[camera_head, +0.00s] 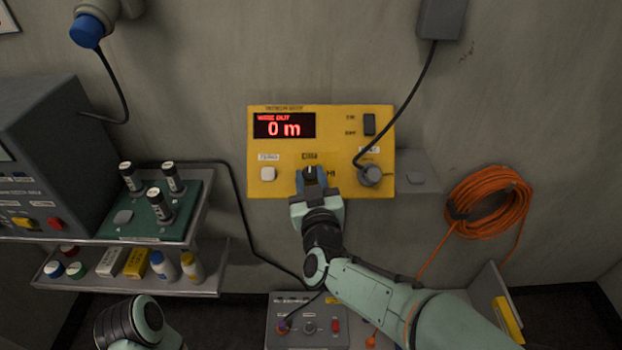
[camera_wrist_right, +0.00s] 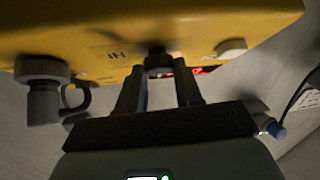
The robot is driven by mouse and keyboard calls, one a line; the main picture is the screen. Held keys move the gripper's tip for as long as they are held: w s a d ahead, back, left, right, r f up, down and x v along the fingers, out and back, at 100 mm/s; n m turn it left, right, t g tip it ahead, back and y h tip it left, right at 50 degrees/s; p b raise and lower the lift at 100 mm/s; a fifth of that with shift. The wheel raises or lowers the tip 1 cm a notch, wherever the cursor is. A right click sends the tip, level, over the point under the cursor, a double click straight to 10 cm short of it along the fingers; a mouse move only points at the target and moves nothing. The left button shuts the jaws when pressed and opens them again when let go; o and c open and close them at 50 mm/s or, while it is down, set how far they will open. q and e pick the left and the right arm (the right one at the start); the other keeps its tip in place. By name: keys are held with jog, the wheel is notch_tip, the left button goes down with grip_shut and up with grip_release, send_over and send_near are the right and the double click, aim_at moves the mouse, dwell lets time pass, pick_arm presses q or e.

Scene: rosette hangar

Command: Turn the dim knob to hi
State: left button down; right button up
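The dim knob (camera_head: 310,173) is a small dark knob on the lower middle of the yellow wall panel (camera_head: 348,112). Its white mark points about straight up, and an "HI" label stands to its right. My right gripper (camera_head: 312,180) is at the knob, with one finger on each side. In the right wrist view the knob (camera_wrist_right: 158,58) sits between the fingertips (camera_wrist_right: 160,72). I cannot tell whether the fingers press on it. The display (camera_head: 285,126) reads "0 m" in red. Only part of my left arm shows at bottom left; its gripper is out of view.
A white button (camera_head: 268,173) is left of the knob, and a grey plug (camera_head: 371,174) with a hanging cable is close on its right. A dark switch (camera_head: 369,125) is above the plug. An orange hose coil (camera_head: 488,202) hangs right. A shelf (camera_head: 205,226) with bottles is left.

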jog(key=c, duration=0.3)
